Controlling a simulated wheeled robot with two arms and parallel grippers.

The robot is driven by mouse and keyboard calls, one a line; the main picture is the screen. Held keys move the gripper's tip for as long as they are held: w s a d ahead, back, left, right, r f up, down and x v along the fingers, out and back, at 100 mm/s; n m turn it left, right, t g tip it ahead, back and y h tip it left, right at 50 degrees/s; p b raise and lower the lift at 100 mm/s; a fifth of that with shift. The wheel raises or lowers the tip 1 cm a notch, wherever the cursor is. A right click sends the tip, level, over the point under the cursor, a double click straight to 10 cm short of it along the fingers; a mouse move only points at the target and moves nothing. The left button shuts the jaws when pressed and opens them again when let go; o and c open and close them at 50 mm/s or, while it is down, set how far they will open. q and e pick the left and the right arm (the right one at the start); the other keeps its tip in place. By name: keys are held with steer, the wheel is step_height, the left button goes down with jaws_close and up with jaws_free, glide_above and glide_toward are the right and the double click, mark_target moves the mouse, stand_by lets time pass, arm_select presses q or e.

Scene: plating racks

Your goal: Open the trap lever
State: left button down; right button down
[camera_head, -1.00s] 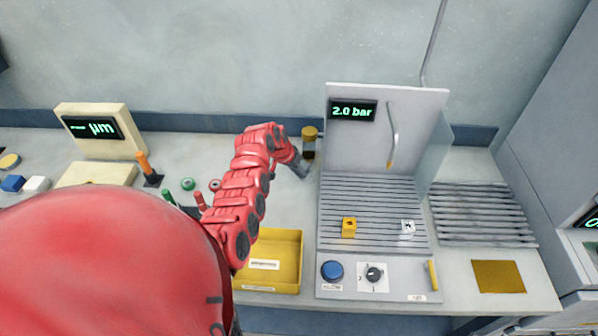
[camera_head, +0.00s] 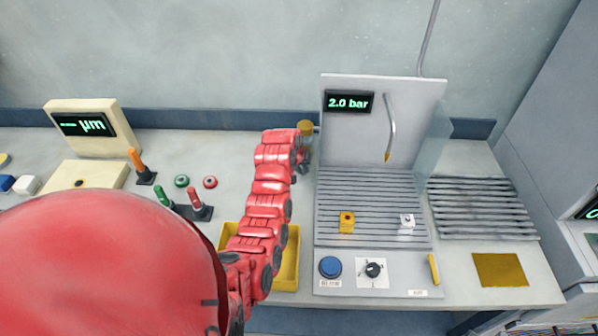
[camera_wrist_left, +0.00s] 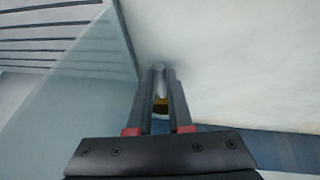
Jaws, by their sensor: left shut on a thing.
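The trap (camera_head: 305,127), with a yellow-brown top, stands behind my red left arm at the left edge of the grey station. Most of its body is hidden by the arm. My left gripper is mostly hidden behind its own wrist in the head view. In the left wrist view, my left gripper (camera_wrist_left: 160,76) has its fingers close together on a pale narrow piece, seemingly the trap lever (camera_wrist_left: 160,88). A yellow part (camera_wrist_left: 161,106) shows just below it between the fingers. The lever's angle is hard to tell. My right gripper is out of view.
The station's upright panel (camera_head: 350,140) and clear side pane stand right of the arm. Its slatted bed (camera_head: 375,190) holds a yellow block (camera_head: 346,222) and a white block (camera_head: 407,223). A yellow tray (camera_head: 287,270) lies under the arm. Small switches (camera_head: 195,208) stand left.

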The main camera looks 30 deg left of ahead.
arm_select(q)
steer(key=c, duration=0.8)
jaws_free()
steer(key=shift+d, duration=0.1)
steer(key=shift+c, duration=0.2)
steer(key=shift+s+r, duration=0.1)
steer(key=shift+r, duration=0.2)
steer(key=b+v, duration=0.2)
steer(key=v, duration=0.1)
steer(key=shift+s+r, duration=0.15)
steer(key=shift+r, duration=0.2)
steer(key=p+v, duration=1.1)
steer(key=v, duration=0.2)
